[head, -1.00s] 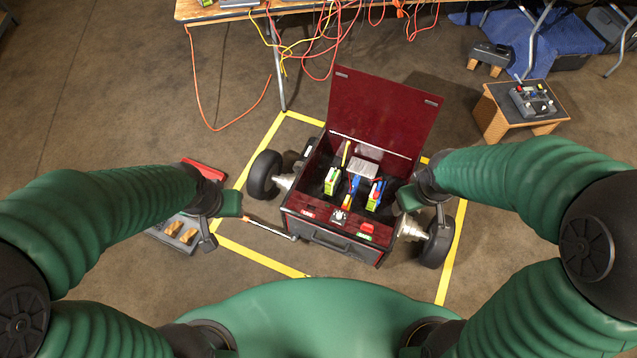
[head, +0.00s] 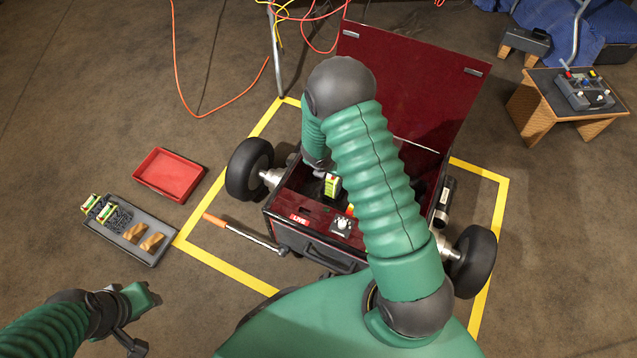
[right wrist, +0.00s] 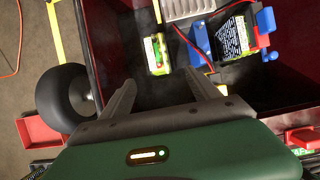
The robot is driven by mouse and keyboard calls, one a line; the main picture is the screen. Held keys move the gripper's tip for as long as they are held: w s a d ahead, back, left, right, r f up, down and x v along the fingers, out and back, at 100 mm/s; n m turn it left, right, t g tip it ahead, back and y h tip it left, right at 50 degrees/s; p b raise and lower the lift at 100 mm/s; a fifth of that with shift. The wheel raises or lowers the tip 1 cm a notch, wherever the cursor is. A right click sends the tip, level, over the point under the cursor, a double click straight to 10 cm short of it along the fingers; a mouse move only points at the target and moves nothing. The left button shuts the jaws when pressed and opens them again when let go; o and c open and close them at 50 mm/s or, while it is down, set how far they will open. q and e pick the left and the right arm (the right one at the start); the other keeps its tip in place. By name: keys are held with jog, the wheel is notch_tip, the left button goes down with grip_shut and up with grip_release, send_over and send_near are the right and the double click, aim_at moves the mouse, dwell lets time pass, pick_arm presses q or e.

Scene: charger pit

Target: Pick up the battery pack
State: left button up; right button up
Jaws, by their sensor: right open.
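A green-and-yellow battery pack (head: 332,186) stands in the open dark red box (head: 312,217). In the right wrist view this pack (right wrist: 157,54) lies just beyond the fingertips of my right gripper (right wrist: 160,80), roughly in line with the gap between them. That gripper is open and empty; in the head view my right arm hides its fingers. A second pack (right wrist: 235,40) sits to the right in the right wrist view, in a blue holder with a red lever. My left gripper (head: 140,318) is low at the left, away from the box; its jaws do not show clearly.
A grey tray (head: 150,257) with packs and tan blocks lies on the floor at left, next to an empty red tray (head: 168,173). A torque wrench (head: 240,233) lies before the box. The raised lid (head: 410,75) stands behind. A wheel (head: 250,168) flanks the box.

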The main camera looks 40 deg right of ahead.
jog(key=b+x, duration=0.5)
jog(key=x, duration=0.6)
jog(key=shift+d+f, duration=0.2)
jog(key=shift+f, duration=0.15)
jog(key=b+x, duration=0.2)
jog(key=x, duration=0.1)
jog(key=b+x, duration=0.1)
jog(key=x, duration=0.1)
jog(key=shift+w+d+r, duration=0.1)
jog(key=shift+w, duration=0.25)
jog(key=shift+r, duration=0.1)
jog(key=shift+c, duration=0.3)
grip_shut()
jog(key=shift+w+d+r, duration=0.1)
